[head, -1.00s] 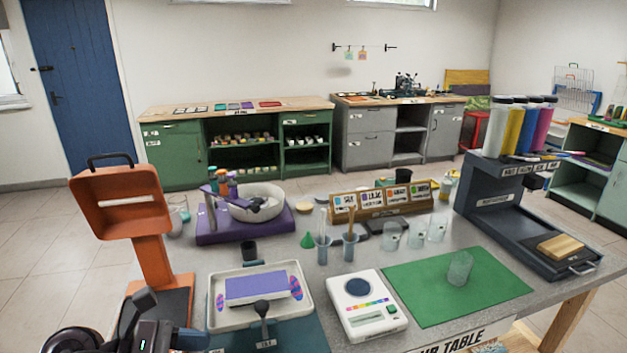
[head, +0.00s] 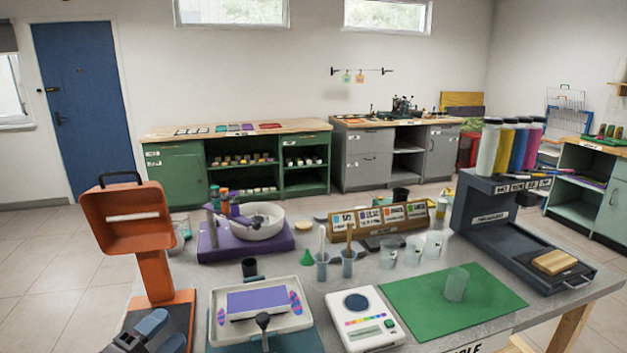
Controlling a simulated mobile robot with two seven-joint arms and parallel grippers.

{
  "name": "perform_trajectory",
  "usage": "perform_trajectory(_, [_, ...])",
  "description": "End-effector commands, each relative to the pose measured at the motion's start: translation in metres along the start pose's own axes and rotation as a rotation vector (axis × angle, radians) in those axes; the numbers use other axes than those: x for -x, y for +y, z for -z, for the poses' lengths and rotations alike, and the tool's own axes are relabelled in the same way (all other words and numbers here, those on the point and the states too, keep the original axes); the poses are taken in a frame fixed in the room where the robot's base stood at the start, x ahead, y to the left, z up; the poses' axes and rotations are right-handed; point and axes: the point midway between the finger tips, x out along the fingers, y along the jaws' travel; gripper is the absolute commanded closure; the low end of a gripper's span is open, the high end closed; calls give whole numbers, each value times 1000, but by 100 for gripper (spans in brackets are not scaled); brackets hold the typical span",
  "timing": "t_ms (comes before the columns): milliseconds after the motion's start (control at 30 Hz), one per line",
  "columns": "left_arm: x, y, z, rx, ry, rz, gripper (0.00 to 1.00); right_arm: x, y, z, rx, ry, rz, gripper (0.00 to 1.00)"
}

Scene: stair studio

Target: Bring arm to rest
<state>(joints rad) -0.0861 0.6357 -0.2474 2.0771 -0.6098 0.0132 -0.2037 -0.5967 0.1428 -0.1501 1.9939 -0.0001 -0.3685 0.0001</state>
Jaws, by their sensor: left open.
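My left gripper (head: 160,334) shows at the bottom left edge of the head view, with two blue-grey fingers apart and nothing visible between them. It is in front of the foot of the orange stand (head: 154,275) and left of the white tray (head: 218,326) with the purple block (head: 257,302). Most of the left arm is cut off by the frame. My right gripper is out of view.
The grey table (head: 410,268) carries a digital scale (head: 363,335), a green mat (head: 410,305) with a clear cup (head: 456,284), several beakers, a purple-based bowl device (head: 220,240) and a dark dispenser (head: 478,215). Green and grey cabinets stand beyond.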

Motion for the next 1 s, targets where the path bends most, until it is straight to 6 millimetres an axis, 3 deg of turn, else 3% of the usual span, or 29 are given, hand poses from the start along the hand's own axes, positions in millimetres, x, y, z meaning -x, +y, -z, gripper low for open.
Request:
perform_trajectory(100, [28, 47, -24, 380, -231, -48, 45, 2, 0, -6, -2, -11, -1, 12])
perform_trajectory(233, [74, 110, -33, 779, -488, -102, 45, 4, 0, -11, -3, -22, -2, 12])
perform_trajectory(400, [141, 184, -14, 1157, -751, -146, 45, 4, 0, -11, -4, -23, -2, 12])
perform_trajectory(500, [174, 209, 2, 1259, -840, -142, 45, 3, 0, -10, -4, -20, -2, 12])
perform_trajectory(700, [211, 229, 22, 1314, -930, -144, 45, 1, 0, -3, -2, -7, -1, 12])
perform_trajectory(1000, [218, 232, 23, 1312, -941, -151, 45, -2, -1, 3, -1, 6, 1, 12])
